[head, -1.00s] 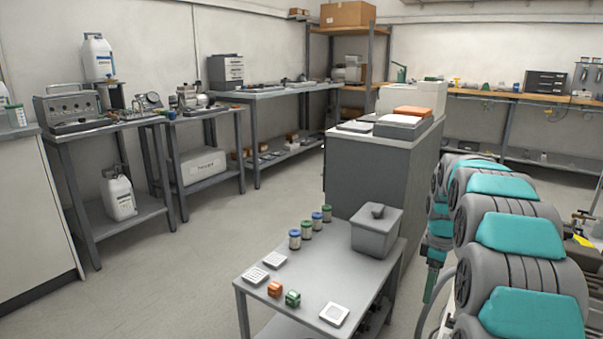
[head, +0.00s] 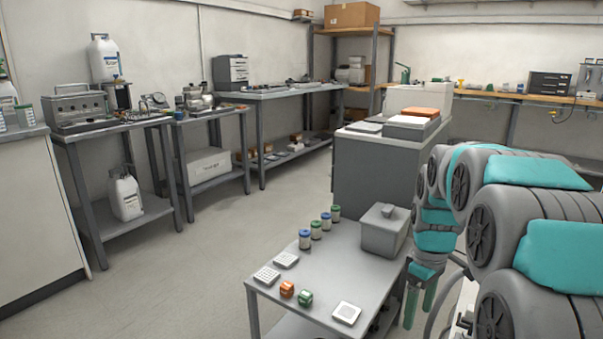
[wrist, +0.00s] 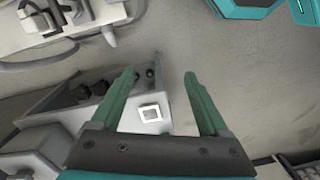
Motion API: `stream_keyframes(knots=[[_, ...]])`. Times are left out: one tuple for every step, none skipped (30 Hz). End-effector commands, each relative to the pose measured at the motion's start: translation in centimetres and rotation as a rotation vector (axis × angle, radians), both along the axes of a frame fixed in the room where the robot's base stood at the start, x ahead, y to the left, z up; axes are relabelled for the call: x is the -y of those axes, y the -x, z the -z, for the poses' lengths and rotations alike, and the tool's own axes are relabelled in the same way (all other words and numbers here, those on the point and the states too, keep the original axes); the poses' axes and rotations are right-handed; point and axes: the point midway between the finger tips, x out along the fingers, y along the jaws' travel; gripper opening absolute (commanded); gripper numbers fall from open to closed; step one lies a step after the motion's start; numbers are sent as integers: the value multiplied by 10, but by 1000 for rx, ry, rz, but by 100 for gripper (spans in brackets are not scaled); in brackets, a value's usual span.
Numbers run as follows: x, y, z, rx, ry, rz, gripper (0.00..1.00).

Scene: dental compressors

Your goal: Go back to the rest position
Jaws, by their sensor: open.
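My gripper (head: 420,305) hangs from my teal-and-grey arm at the right of the head view, with its green fingers pointing down beside the right edge of the small grey table (head: 268,318). In the wrist view my gripper (wrist: 158,88) has its two green fingers spread apart with nothing between them. A white square dish (wrist: 151,113) shows beyond the fingers on the table, well apart from them.
The table holds a lidded grey box (head: 383,232), several small jars (head: 305,239), an orange block (head: 287,289), a green block (head: 305,298) and white trays (head: 267,275). A grey cabinet (head: 365,175) stands behind. Open floor (head: 190,270) lies to the left.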

Motion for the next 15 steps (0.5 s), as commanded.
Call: stream_keyframes(knots=[[-11,19,-5,-5,2,34,79],[-16,29,-6,-10,2,58,79],[-23,43,-8,-14,4,89,79],[-27,53,-9,-19,6,113,79],[-32,64,-9,-26,7,137,79],[-38,77,-10,-29,9,168,79],[-42,88,-10,-34,11,191,79],[-46,100,-10,-40,13,216,79],[-52,113,-10,-44,17,248,79],[-55,124,-10,-47,19,272,79],[-59,136,-8,-53,22,296,79],[-63,150,-7,-59,25,328,79],[-66,160,-7,-60,29,351,79],[-70,172,-5,-66,31,375,79],[-74,186,-2,-72,36,407,79]])
